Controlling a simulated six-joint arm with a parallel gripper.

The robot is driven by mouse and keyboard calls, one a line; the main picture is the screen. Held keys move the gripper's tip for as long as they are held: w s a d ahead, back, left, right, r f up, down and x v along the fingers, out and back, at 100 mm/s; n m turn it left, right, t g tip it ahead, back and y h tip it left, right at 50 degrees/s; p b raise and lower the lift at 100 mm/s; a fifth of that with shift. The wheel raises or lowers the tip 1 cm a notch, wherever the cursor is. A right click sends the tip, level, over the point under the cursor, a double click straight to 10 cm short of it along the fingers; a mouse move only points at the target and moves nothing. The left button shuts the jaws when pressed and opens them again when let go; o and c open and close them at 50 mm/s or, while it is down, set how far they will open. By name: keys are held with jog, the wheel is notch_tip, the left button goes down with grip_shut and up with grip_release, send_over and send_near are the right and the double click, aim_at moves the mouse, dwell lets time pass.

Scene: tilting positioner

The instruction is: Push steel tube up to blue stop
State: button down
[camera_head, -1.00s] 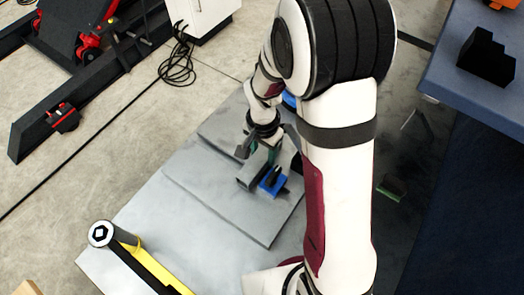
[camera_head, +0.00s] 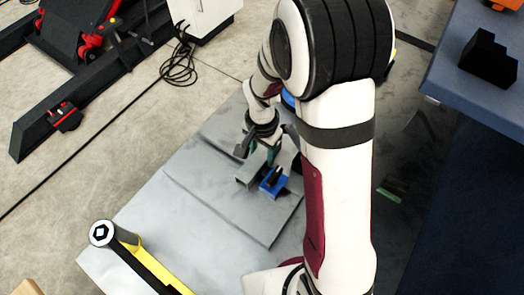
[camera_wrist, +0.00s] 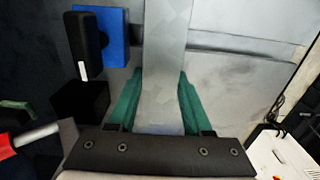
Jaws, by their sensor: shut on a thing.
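The steel tube (camera_wrist: 166,35) is a plain grey bar in the wrist view. It runs up from between the two green fingers of my gripper (camera_wrist: 160,78), which is shut on it. The blue stop (camera_wrist: 117,28) is at the upper left of the wrist view, with a black handle-like part in front of it. A narrow gap shows between stop and tube in this view. In the head view my gripper (camera_head: 270,158) is low over the grey plate, with the blue stop (camera_head: 274,187) just right of the tube (camera_head: 248,174). My gripper partly hides the tube there.
The grey plate (camera_head: 205,205) has a step across it and free room to the left. A yellow and black part with a round end (camera_head: 101,233) stands at its lower left. A blue table (camera_head: 460,85) with a black stepped block (camera_head: 487,60) is at the right.

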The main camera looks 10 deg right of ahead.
jog(key=shift+s+d, duration=0.15)
jog(key=shift+d, duration=0.1)
jog(key=shift+a, duration=0.1)
jog(key=shift+w+a, duration=0.15)
jog(key=shift+w, duration=0.05)
jog(key=shift+s+d, duration=0.2)
jog(key=shift+d, duration=0.05)
dwell(0.4)
jog(key=shift+w+a, duration=0.1)
jog(key=shift+w+a, duration=0.1)
jog(key=shift+a, duration=0.05)
jog(key=shift+s+d, duration=0.2)
jog(key=shift+d, duration=0.05)
dwell(0.5)
